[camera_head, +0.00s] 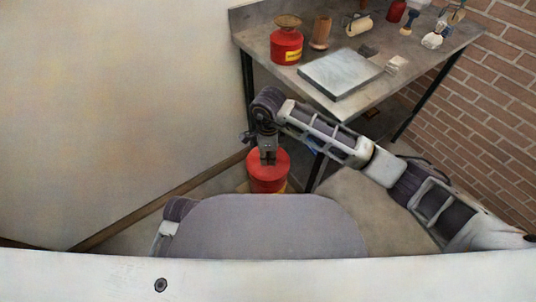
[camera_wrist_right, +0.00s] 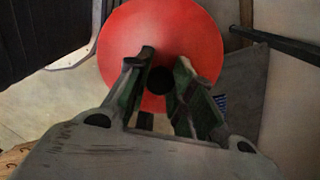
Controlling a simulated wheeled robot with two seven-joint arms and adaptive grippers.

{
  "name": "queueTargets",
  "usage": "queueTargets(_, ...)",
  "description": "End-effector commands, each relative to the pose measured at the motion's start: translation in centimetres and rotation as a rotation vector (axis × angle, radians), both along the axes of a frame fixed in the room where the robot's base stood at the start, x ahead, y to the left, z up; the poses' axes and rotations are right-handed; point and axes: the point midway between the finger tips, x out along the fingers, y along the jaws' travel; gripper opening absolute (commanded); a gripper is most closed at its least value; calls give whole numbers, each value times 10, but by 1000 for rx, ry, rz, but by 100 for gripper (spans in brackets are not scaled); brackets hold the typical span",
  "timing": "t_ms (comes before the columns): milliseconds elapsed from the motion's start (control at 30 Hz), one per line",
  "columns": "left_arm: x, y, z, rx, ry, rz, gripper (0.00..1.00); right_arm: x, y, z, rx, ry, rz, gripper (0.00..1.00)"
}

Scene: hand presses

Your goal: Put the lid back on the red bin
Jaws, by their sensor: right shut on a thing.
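My right gripper (camera_head: 267,160) points straight down over the red bin (camera_head: 268,186) on the floor. It is shut on the dark knob (camera_wrist_right: 160,80) of the round red lid (camera_wrist_right: 205,45). In the head view the lid (camera_head: 281,162) is right at the top of the bin, with the bin's red wall directly under it. I cannot tell whether the lid is fully seated or slightly above the rim. In the wrist view the lid hides the bin. My left gripper is not in view.
A grey workbench (camera_head: 405,66) stands behind, with a red can (camera_head: 286,48), a flat metal plate (camera_head: 340,72), brushes and small items on it. A bench leg is close right of the bin. A pale wall (camera_head: 120,110) is on the left, a brick wall (camera_head: 485,120) on the right.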

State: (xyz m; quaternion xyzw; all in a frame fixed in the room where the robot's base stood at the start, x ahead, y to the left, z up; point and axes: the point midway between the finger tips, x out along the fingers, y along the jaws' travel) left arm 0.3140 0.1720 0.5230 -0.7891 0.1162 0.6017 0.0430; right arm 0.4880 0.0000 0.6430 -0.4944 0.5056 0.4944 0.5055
Motion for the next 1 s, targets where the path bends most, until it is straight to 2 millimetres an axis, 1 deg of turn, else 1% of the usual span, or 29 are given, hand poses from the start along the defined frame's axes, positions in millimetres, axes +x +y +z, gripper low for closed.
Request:
queueTargets(867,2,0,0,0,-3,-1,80,0,0,0,0,0,1,0)
queueTargets(900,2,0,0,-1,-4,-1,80,0,0,0,0,0,1,24)
queueTargets(1000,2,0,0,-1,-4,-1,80,0,0,0,0,0,0,37)
